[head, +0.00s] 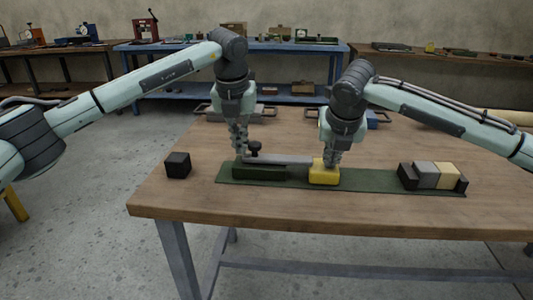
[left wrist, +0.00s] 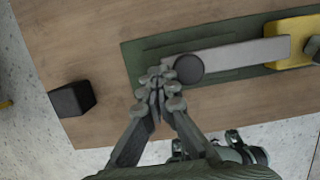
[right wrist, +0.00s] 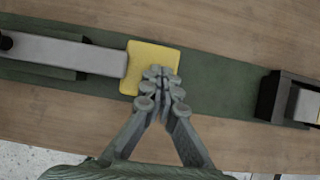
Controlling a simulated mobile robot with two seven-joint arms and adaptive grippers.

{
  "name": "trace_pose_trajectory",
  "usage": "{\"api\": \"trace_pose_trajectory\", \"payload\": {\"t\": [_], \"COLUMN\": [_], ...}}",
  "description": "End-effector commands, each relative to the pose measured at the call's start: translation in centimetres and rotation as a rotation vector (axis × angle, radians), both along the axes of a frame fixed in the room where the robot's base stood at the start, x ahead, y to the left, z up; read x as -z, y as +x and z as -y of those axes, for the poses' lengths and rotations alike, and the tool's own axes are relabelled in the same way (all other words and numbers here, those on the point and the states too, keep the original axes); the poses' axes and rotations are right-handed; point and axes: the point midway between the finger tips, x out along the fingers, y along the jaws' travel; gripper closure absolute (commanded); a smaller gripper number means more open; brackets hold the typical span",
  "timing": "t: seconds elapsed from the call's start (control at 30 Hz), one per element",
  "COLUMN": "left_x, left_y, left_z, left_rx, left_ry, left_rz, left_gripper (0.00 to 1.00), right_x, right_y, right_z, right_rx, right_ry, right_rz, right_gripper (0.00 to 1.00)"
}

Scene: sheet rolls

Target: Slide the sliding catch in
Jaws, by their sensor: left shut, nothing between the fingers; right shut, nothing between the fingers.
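The sliding catch is a flat grey bar (head: 285,160) with a round black knob (head: 255,147) on its left part; bar (left wrist: 235,58) and knob (left wrist: 188,68) also show in the left wrist view. It lies along a dark green guide (head: 258,173). Its right end meets the left side of a yellow block (head: 324,175); I cannot tell whether it has entered the block. My left gripper (head: 240,156) is shut and empty, just left of the knob, close or touching. My right gripper (head: 331,163) is shut and empty at the yellow block (right wrist: 150,60), its fingertips over the block's right part.
A green base strip (head: 370,181) carries the parts on the wooden table (head: 180,205). A dark holder with grey and cream blocks (head: 435,175) stands at the strip's right end. A loose black cube (head: 177,164) sits left of the strip. Trays lie behind the arms.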

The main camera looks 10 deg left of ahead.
Motion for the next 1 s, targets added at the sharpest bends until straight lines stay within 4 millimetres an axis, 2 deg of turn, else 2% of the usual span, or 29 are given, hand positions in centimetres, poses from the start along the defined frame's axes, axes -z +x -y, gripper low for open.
{"api": "trace_pose_trajectory", "payload": {"t": [0.03, 0.43, 1.0], "left_x": [0.0, -0.3, -4.6], "left_y": [0.0, 0.0, 0.0], "left_z": [0.2, 0.7, -0.9], "left_rx": [0.001, 0.000, -0.001], "left_ry": [-0.001, 0.000, 0.000], "left_rz": [0.000, 0.001, 0.002], "left_gripper": [1.00, 1.00, 1.00], "right_x": [0.8, 0.8, 0.8], "right_y": [-0.4, -0.4, -0.4], "right_z": [0.0, 0.0, 0.0], "right_rx": [-0.002, -0.002, -0.002], "right_ry": [-0.005, -0.005, -0.005], "right_rz": [-0.018, -0.018, -0.018], "right_gripper": [1.00, 1.00, 1.00]}}
